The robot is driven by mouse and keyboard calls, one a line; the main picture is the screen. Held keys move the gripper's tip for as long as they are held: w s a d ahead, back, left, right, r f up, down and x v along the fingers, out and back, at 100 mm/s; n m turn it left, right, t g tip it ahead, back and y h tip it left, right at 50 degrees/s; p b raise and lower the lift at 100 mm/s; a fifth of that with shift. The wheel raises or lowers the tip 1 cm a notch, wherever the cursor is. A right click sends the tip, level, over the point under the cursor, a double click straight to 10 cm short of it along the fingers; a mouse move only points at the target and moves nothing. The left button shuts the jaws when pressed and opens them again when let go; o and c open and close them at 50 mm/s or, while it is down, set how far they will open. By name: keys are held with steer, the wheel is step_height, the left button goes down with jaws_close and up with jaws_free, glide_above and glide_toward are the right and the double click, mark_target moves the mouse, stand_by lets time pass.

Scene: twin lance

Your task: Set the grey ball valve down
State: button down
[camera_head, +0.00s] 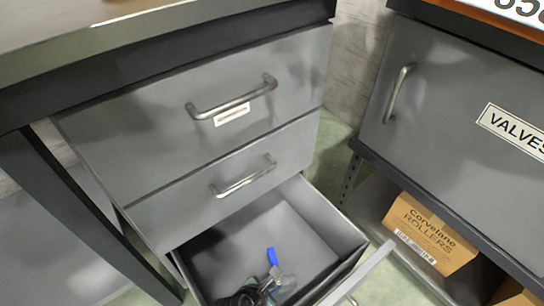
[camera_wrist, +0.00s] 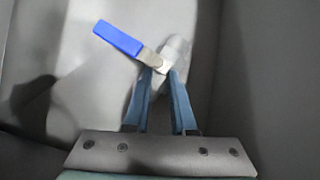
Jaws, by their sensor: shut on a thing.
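The grey ball valve (camera_wrist: 172,52) has a blue lever handle that points to the upper left in the wrist view. My gripper (camera_wrist: 160,76) is shut on it, with the two blue fingers on either side of its near end. In the head view the valve's blue handle (camera_head: 272,256) shows inside the open bottom drawer (camera_head: 322,225), above or at its floor. My gripper (camera_head: 268,284) is dark and partly cut off by the frame's bottom edge. I cannot tell whether the valve touches the drawer floor.
The drawer's walls stand close around my gripper. Two shut drawers with bar handles (camera_head: 235,105) are above it. At the right is a shut cabinet labelled VALVES (camera_head: 440,110), with a cardboard rollers box (camera_head: 428,235) on the shelf below. The drawer floor around the valve looks bare.

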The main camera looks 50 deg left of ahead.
steer(key=shift+f+b, duration=0.35)
steer(key=shift+f, duration=0.6)
steer(key=shift+f, duration=0.2)
steer(key=c, duration=0.7)
jaws_free()
steer(key=shift+c, duration=0.2)
steer(key=shift+r, duration=0.1)
steer(key=shift+s+r, duration=0.1)
steer(key=shift+r, duration=0.2)
steer(key=p+v, duration=0.8)
steer(key=v, duration=0.3)
steer(key=shift+s+r, duration=0.2)
steer(key=shift+r, duration=0.05)
